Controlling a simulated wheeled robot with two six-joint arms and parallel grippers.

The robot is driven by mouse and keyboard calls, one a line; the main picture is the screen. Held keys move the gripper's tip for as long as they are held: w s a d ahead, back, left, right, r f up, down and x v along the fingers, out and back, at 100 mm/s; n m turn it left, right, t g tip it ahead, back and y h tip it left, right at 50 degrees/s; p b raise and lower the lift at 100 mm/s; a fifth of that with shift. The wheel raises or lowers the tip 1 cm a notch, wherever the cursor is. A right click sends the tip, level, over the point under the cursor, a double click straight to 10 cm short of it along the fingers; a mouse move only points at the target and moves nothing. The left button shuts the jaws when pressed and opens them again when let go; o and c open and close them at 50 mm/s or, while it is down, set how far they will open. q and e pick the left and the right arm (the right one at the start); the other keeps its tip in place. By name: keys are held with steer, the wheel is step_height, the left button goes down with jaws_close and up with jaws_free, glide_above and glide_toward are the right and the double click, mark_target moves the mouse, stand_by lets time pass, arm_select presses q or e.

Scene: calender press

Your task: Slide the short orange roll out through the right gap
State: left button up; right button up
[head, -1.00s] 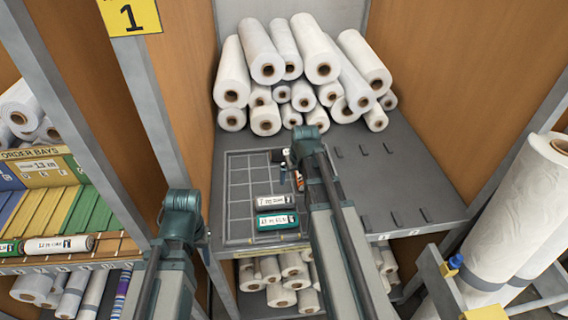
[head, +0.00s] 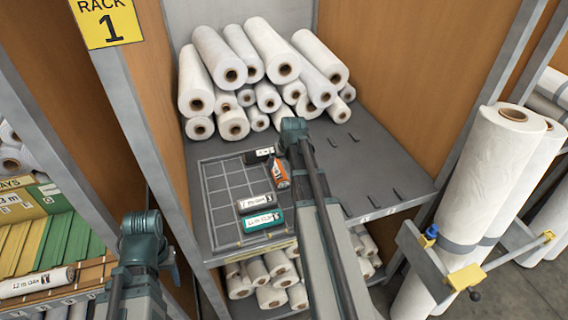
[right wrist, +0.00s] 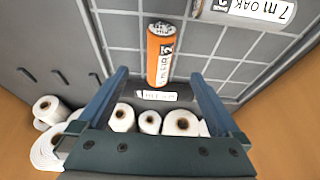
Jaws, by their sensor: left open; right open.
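The short orange roll (head: 281,174) lies at the right side of the gridded tray (head: 228,243), pointing roughly front to back. It also shows in the right wrist view (right wrist: 159,53), just beyond the fingertips. My right gripper (right wrist: 160,80) is open and empty; its fingers are spread wider than the roll and do not visibly touch it. In the head view its jaws are largely hidden by my arm. My left gripper (head: 160,262) is open, off at the lower left outside the rack. I cannot make out the right gap clearly.
A dark roll with a white label (head: 263,154) lies behind the orange roll. A grey 7 m OAK roll (head: 255,203) and a green roll (head: 262,221) lie in front. White rolls (head: 265,97) are stacked behind. Bare shelf (head: 375,165) lies to the right.

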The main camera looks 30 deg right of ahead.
mark_target(284, 186)
steer(key=b+x, duration=1)
steer(key=x, duration=0.1)
steer(key=shift+w+d+f, duration=0.1)
steer(key=shift+w+f, duration=0.15)
steer(key=shift+f, duration=0.1)
steer(key=shift+r, duration=0.1)
steer(key=c, duration=1.5)
steer(key=shift+s+a, duration=0.2)
steer(key=shift+s, duration=0.65)
steer(key=shift+s+a, duration=0.2)
steer(key=shift+s, duration=0.65)
steer(key=shift+s+a, duration=0.2)
steer(key=shift+s, duration=0.6)
steer(key=shift+s+a, duration=0.2)
steer(key=shift+s, duration=0.6)
steer(key=shift+s+a, duration=0.2)
steer(key=shift+s, duration=0.6)
steer(key=shift+s+a, duration=0.2)
steer(key=shift+s, duration=0.6)
steer(key=shift+s+a, duration=0.2)
steer(key=shift+s, duration=0.6)
steer(key=shift+s+a, duration=0.2)
steer(key=shift+s, duration=0.65)
steer(key=shift+s+a, duration=0.15)
steer(key=shift+s, duration=0.65)
